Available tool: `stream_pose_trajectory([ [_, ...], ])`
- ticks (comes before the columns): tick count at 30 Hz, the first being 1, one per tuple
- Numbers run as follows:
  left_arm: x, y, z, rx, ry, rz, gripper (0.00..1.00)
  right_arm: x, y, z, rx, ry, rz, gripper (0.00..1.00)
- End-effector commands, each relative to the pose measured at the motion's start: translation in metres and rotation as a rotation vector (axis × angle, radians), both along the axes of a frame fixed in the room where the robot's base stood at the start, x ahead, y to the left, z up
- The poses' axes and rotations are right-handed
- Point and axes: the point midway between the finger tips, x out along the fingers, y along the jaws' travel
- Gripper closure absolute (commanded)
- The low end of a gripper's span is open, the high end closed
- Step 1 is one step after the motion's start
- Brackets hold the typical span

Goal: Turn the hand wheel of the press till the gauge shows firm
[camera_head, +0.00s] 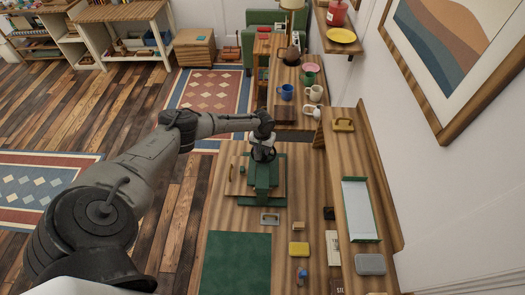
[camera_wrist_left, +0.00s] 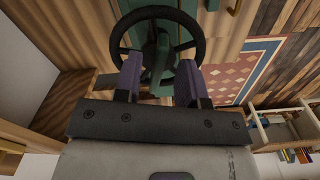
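The green press (camera_head: 264,180) stands on the wooden bench in the middle of the head view. Its black ring-shaped hand wheel (camera_wrist_left: 160,12) fills the upper middle of the left wrist view, with green press parts (camera_wrist_left: 158,62) behind it. My left gripper (camera_head: 262,152) is over the top of the press. In the left wrist view its two purple fingers (camera_wrist_left: 160,72) are spread apart at the near side of the wheel's rim; I cannot tell whether they touch it. The wheel is mostly hidden by my gripper in the head view. I cannot make out a gauge reading. My right gripper is not in view.
A green mat (camera_head: 236,264) lies on the bench in front of the press. A raised shelf (camera_head: 385,235) runs along the wall. Mugs (camera_head: 314,93) stand farther back.

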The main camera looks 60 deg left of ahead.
Motion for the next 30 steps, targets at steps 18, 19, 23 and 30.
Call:
stream_pose_trajectory([
  [18, 0.0, 0.0, -0.019, 0.001, -0.001, -0.001, 0.63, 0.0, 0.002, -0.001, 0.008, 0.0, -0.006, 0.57],
  [19, 0.0, 0.0, -0.019, 0.001, -0.001, -0.001, 0.66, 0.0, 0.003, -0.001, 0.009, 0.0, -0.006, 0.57],
  [23, 0.0, 0.0, -0.019, 0.001, -0.001, -0.001, 0.78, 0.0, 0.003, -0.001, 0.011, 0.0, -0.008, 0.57],
  [30, 0.0, 0.0, -0.019, 0.001, -0.001, 0.0, 1.0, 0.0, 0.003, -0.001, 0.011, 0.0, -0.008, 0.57],
])
